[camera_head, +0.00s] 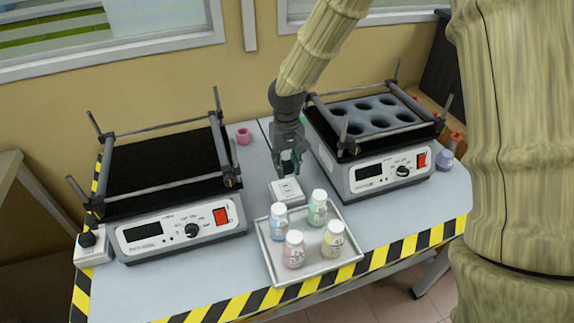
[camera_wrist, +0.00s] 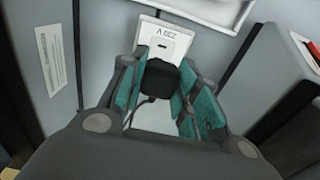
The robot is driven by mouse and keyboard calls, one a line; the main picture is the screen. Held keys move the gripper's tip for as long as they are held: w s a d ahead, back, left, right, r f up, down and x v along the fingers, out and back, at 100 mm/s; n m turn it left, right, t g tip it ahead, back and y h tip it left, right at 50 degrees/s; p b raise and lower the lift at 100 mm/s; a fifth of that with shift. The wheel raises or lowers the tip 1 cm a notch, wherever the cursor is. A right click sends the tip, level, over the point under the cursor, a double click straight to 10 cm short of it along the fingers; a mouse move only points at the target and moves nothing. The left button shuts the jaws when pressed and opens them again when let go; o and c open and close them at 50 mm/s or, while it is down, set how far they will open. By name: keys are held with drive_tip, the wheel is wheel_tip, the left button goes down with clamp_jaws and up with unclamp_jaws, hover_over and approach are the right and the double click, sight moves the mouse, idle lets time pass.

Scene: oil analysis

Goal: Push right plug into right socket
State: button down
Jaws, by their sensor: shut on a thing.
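My gripper (camera_head: 289,166) points down at the table between the two shakers. In the wrist view my gripper (camera_wrist: 163,82) has its teal-padded fingers closed around a black plug (camera_wrist: 157,79) with a dark cable. The right socket (camera_head: 286,190) is a white box on the table just below and in front of my gripper; it also shows in the wrist view (camera_wrist: 162,37), marked 220 V, with one slot uncovered. The plug is over the near part of this box. Its prongs are hidden, so I cannot tell whether they are in the socket.
A tray (camera_head: 273,261) with several capped bottles stands right in front of the socket. The left shaker (camera_head: 148,240) and right shaker (camera_head: 356,178) flank my gripper. A left socket (camera_head: 96,253) with a black plug sits at the far left. A pink ring-like item (camera_head: 243,136) is behind.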

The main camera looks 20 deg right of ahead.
sight(286, 164)
drive_tip(key=shift+f, duration=0.1)
drive_tip(key=shift+f+b, duration=2.55)
drive_tip(key=shift+f, duration=0.25)
drive_tip(key=shift+p, duration=1.15)
idle(0.4)
drive_tip(key=shift+f, duration=0.6)
idle(0.6)
drive_tip(key=c, duration=1)
unclamp_jaws()
wheel_tip(286, 164, up, 12)
drive_tip(key=shift+a, duration=0.1)
